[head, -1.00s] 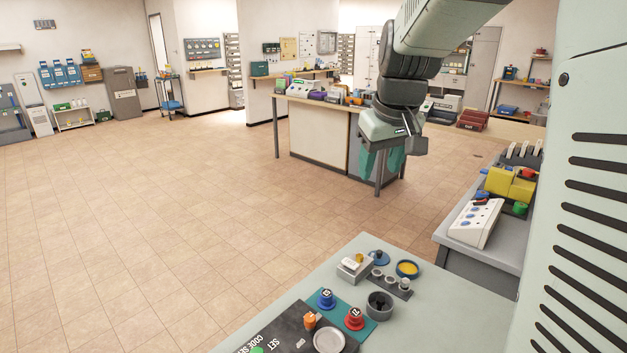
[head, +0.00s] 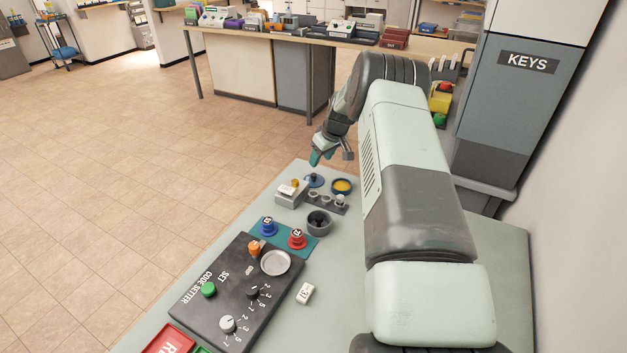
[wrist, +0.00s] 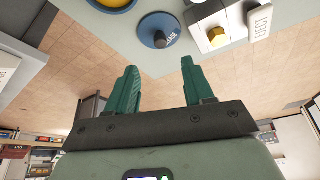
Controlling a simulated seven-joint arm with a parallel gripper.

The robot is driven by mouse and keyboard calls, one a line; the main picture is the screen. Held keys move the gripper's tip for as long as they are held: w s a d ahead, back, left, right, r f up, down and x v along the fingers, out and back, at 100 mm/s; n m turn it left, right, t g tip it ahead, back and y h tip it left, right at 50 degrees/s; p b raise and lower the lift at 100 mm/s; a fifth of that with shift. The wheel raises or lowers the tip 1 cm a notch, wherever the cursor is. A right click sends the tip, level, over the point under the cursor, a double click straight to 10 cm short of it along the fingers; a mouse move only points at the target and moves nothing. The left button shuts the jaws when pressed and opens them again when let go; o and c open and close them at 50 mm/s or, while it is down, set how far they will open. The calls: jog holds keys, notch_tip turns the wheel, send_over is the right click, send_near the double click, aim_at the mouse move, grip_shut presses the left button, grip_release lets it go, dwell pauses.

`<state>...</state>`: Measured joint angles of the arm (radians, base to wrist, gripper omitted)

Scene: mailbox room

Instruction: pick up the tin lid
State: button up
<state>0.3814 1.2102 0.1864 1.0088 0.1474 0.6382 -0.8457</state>
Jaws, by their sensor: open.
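The tin lid (head: 314,181) is a round blue disc with a dark grey knob in its middle, lying near the far left edge of the pale table. In the wrist view the tin lid (wrist: 160,31) shows part of a white word on its rim, ending in "ASE". The open blue tin (head: 342,186) with yellow contents stands just right of it, partly cut off in the wrist view (wrist: 108,3). My gripper (head: 318,158) is above and slightly beyond the lid, apart from it. Its teal fingers (wrist: 158,68) are spread with nothing between them.
A grey block with a yellow knob (head: 291,194) stands close left of the lid. A dark rack with silver pieces (head: 328,203) and a dark cup (head: 319,222) are nearer. Blue (head: 268,227) and red (head: 297,239) knobs and a black code setter (head: 236,290) follow. Open floor lies left.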

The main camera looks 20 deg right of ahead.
aim_at(314, 174)
jog(key=x, duration=0.8)
jog(key=shift+s+f, duration=0.1)
jog(key=shift+f, duration=0.2)
grip_shut()
